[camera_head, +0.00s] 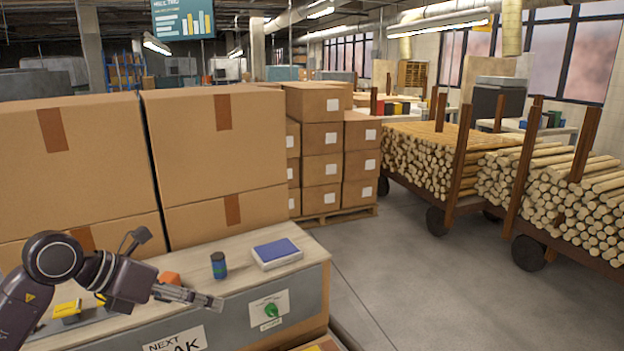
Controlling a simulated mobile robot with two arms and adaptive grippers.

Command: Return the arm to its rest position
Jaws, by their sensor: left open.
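My left arm comes in from the lower left, bent, dark and glossy. Its gripper (203,298) points right, low over the front edge of the wooden bench (315,257). The jaws are open, with nothing seen between them. An orange object (169,279) sits just behind the gripper, partly hidden by it. My right gripper is not in view.
On the bench stand a dark blue can (219,265) and a white tray with a blue top (278,252). Big cardboard boxes (215,140) rise close behind. Yellow items (67,310) lie by my arm. Log carts (430,160) stand right; the floor (420,280) between is clear.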

